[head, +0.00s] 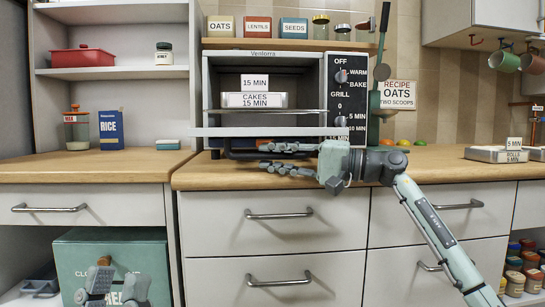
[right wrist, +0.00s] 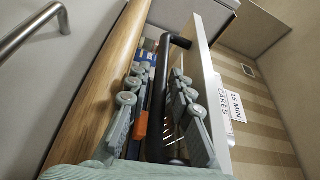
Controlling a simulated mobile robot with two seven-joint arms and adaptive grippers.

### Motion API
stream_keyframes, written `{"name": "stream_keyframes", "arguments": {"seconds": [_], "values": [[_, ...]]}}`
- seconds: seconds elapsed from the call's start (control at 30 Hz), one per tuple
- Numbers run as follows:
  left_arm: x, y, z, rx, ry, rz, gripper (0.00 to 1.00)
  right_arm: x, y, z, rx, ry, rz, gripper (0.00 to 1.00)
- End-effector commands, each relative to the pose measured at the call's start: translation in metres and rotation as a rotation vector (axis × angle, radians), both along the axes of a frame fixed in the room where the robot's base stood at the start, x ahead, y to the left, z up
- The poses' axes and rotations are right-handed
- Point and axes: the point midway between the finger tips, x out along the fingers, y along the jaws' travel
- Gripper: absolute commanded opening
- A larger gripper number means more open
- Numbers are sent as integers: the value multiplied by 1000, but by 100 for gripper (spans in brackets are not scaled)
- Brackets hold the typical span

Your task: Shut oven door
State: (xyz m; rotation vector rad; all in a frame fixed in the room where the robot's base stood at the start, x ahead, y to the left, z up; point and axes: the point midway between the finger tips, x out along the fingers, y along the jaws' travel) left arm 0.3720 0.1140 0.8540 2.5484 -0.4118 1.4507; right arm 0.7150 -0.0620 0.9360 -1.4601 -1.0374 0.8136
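The toaster oven (head: 265,57) stands on the wooden worktop with its door (head: 255,131) folded down about level, edge towards me. The inside is uncovered; a tin labelled CAKES (head: 254,100) with a 15 MIN card is in it. The dark door handle (head: 240,154) hangs just under the door's front edge. My right gripper (head: 268,158) reaches in from the right at the handle. In the right wrist view its open fingers (right wrist: 154,105) lie on either side of the dark handle bar (right wrist: 160,90), apart from each other. My left gripper (head: 112,287) is open and empty, low at left.
The worktop edge (head: 270,178) runs close below my right gripper. A shelf unit (head: 110,72) stands left of the oven, and a RECIPE OATS card (head: 398,95) and dark spatula stand right of it. A green box (head: 75,250) lies behind my left gripper.

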Motion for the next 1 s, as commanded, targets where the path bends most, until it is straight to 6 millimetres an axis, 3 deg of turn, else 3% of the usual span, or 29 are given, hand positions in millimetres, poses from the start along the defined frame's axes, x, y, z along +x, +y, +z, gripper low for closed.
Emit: {"name": "stream_keyframes", "arguments": {"seconds": [0.27, 0.47, 1.0], "values": [[0, 0, 0, 0, 1, 0, 26, 1, 2, 0, 0, 0, 0, 21], [0, 0, 0, 0, 1, 0, 26, 1, 2, 0, 0, 0, 0, 0], [0, 0, 0, 0, -1, 0, 26, 0, 2, 4, 1, -1, 0, 0]]}}
